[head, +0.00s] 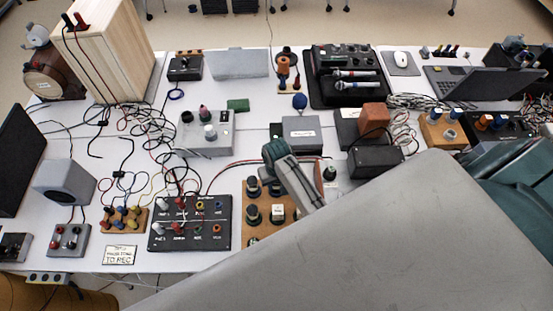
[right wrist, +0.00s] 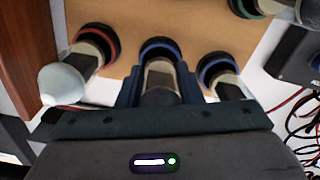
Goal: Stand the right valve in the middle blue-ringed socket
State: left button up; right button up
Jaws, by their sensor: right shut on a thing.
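In the right wrist view my right gripper (right wrist: 158,78) is shut on a valve (right wrist: 160,73) with a pale, metallic-looking body. The valve is in line with the middle blue-ringed socket (right wrist: 160,46), between my two fingers. I cannot tell whether it is fully seated. Another valve (right wrist: 226,88) stands in the blue-ringed socket to the right. A valve with a pale rounded top (right wrist: 62,84) stands at the red-ringed socket (right wrist: 97,40) on the left. In the head view the wooden socket board (head: 262,237) is partly covered by my right arm. My left gripper is not in view.
A black jack panel (head: 190,238) with leads sits left of the board. A grey box (head: 300,133) and a black box (head: 375,161) stand behind it. Loose cables lie around the left side. A small sign (head: 119,255) lies at the front edge.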

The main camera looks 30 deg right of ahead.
jog(key=shift+f, duration=0.25)
jog(key=o, duration=1)
jog(key=shift+c, duration=0.2)
jog(key=shift+r, duration=0.1)
notch_tip(320, 180, up, 11)
jog(key=b, duration=0.3)
jog(key=shift+r, duration=0.1)
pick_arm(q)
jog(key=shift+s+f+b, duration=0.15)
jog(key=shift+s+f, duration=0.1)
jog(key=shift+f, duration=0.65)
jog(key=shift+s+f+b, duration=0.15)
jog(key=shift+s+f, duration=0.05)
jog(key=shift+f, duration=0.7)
pick_arm(e)
jog(key=shift+r, duration=0.6)
